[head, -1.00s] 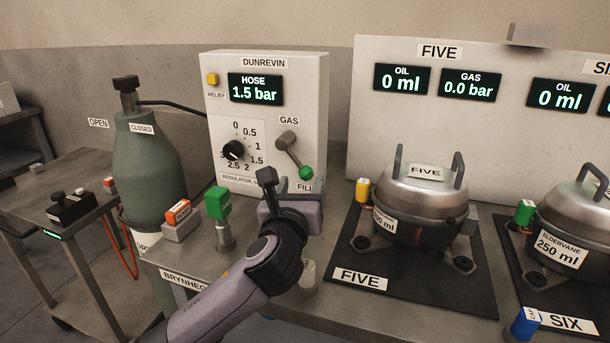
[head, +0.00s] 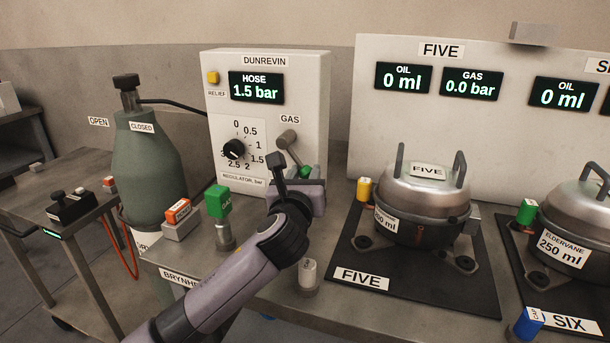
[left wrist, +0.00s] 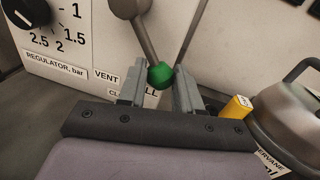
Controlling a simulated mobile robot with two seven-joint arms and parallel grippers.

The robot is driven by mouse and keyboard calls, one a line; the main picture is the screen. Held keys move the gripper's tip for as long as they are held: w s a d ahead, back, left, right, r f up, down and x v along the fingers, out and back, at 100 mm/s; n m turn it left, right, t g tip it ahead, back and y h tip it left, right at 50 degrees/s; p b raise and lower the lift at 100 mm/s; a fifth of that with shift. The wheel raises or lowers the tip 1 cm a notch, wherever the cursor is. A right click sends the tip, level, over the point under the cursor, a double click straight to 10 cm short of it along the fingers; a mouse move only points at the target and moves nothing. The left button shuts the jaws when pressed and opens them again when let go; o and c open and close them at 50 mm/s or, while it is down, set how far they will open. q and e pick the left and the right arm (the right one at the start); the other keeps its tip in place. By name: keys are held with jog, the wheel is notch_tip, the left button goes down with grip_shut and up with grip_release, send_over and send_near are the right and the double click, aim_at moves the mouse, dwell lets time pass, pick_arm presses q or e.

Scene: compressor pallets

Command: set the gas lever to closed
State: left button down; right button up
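The gas lever (head: 288,141) is on the front of the white DUNREVIN box, under the GAS label. Its grey arm slants down and right to a green knob (head: 306,171). In the left wrist view the green knob (left wrist: 160,75) sits between the fingertips of my left gripper (left wrist: 160,88), which is open with gaps beside the knob. The lever points toward the partly hidden FILL label (left wrist: 150,90); the VENT label (left wrist: 106,76) and a partly covered CLOSED label (left wrist: 117,92) lie to its left. In the head view my left gripper (head: 304,176) covers these labels.
The regulator dial (head: 234,150) is left of the lever. A green-topped fitting (head: 218,202), an orange-topped block (head: 179,218) and a pale cylinder (head: 309,275) stand on the bench near my arm. The pot FIVE (head: 424,200) and a yellow-capped piece (head: 364,189) are at right.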

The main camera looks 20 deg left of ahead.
pick_arm(q)
jog(key=shift+r, duration=0.2)
jog(key=shift+a+m+p, duration=0.2)
jog(key=shift+m+p, duration=0.4)
jog(key=shift+p, duration=0.4)
jog(key=shift+a+f+m+t+h+p, duration=0.15)
jog(key=shift+a+f+m+t+p, duration=0.15)
jog(key=shift+a+m+p, duration=0.6)
jog(key=shift+a+f+m+t+h+p, duration=0.2)
jog(key=shift+a+f+m+p, duration=0.15)
jog(key=shift+m+p, duration=1)
jog(key=shift+a+f+m+t+h+p, duration=0.2)
jog(key=shift+a+m+p, duration=0.45)
jog(key=shift+m+p, duration=0.5)
pick_arm(e)
notch_tip(320, 180, up, 6)
jog(key=shift+s+d, duration=0.45)
pick_arm(q)
jog(key=shift+f, duration=0.1)
